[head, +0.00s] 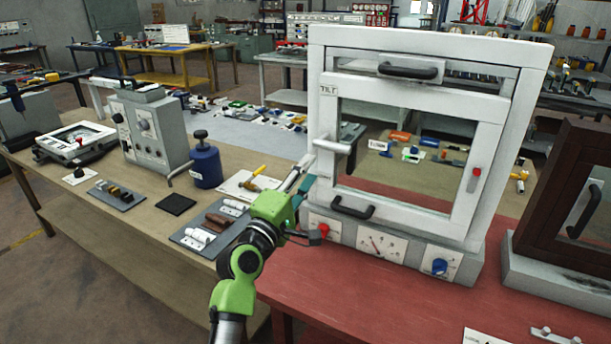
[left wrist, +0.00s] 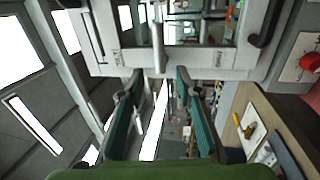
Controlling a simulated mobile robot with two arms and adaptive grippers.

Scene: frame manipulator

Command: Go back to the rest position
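My left arm (head: 243,268), with green joints, reaches up from the bottom of the head view. My left gripper (head: 303,172) is at the left side of the white frame (head: 490,125), near its light side handle (head: 333,146). In the left wrist view the two teal-padded fingers (left wrist: 158,82) stand well apart, with only background between them. The white frame (left wrist: 100,62) and its handle (left wrist: 158,45) appear beyond the fingertips. I cannot tell whether a finger touches the frame. My right gripper is not in view.
The white frame stands on a red table (head: 390,305) and has black handles (head: 352,208). A dark brown frame (head: 550,200) stands close on its right. A wooden bench (head: 120,215) on the left carries a grey instrument (head: 150,130), a blue bottle (head: 206,165) and small trays.

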